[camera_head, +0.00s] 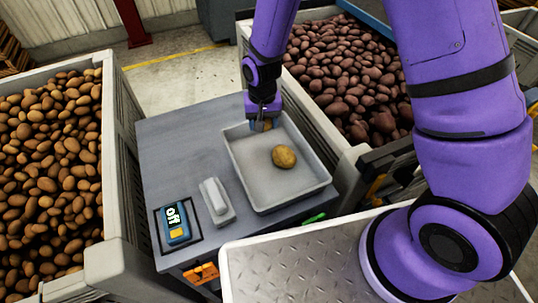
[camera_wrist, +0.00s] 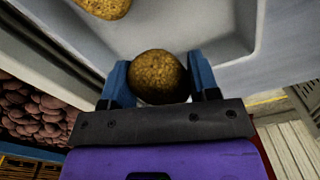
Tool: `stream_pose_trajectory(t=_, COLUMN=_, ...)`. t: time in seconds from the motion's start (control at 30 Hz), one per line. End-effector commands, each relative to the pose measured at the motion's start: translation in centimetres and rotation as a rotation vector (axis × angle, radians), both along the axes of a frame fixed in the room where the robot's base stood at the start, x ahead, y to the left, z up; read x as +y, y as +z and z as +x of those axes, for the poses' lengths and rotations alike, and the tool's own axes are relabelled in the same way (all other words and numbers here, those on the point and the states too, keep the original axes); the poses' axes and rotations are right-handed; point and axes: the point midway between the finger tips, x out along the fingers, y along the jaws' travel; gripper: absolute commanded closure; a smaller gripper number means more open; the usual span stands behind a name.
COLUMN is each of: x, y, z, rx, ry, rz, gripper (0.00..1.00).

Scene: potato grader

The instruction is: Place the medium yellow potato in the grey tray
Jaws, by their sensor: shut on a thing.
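My gripper (camera_wrist: 160,82) is shut on a brownish-yellow potato (camera_wrist: 158,76), with its two blue fingers on either side of it. In the head view my gripper (camera_head: 263,118) is over the far end of the grey tray (camera_head: 240,166), and the held potato (camera_head: 267,125) is mostly hidden by it. I cannot tell whether the held potato touches the tray floor. Another, yellow potato (camera_head: 284,157) lies in the middle of the tray. It also shows at the top left of the wrist view (camera_wrist: 106,6).
The tray stands on a grey table (camera_head: 165,135). A blue device reading "off" (camera_head: 174,222) and a pale grey block (camera_head: 216,200) are left of the tray. A bin of brown potatoes (camera_head: 118,130) stands at left, a bin of reddish potatoes (camera_head: 247,40) behind right.

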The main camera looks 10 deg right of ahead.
Motion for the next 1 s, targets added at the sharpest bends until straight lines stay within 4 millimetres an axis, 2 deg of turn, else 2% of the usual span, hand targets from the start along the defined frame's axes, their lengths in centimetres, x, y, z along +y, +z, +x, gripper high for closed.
stream_pose_trajectory(t=0.2, x=0.0, y=-3.6, z=0.0, rx=0.003, ry=0.001, rz=-0.002, gripper=0.70)
stream_pose_trajectory(t=0.47, x=0.0, y=-5.4, z=0.0, rx=0.001, ry=0.001, rz=-0.001, gripper=0.70)
stream_pose_trajectory(t=0.7, x=-0.1, y=-8.5, z=0.0, rx=0.003, ry=0.000, rz=-0.002, gripper=0.70)
stream_pose_trajectory(t=1.0, x=0.0, y=-8.9, z=0.0, rx=0.000, ry=0.001, rz=0.000, gripper=0.70)
